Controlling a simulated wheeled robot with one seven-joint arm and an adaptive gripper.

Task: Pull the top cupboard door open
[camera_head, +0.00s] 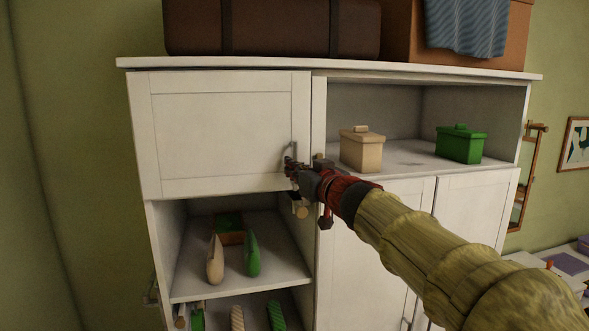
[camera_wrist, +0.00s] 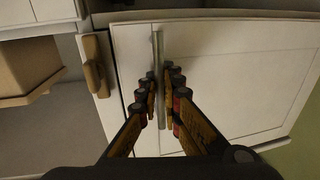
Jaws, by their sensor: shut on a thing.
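The top cupboard door (camera_head: 220,125) is a white framed panel at the upper left of the white cupboard. Its upright metal bar handle (camera_head: 294,150) is near its right edge. My gripper (camera_head: 290,168) is shut on this handle. In the wrist view, the handle (camera_wrist: 159,60) runs between the fingers of my gripper (camera_wrist: 159,84), with the door (camera_wrist: 240,75) behind. The door looks shut or nearly so; I cannot tell if it is slightly ajar. A wooden turn-piece (camera_wrist: 95,65) lies along the post beside the door and seems clear of it.
A beige box (camera_head: 361,152) and a green box (camera_head: 460,145) stand in the open compartment to the right. A dark suitcase (camera_head: 272,28) and an orange box (camera_head: 400,40) with a blue cloth are on top. Open shelves below hold small items.

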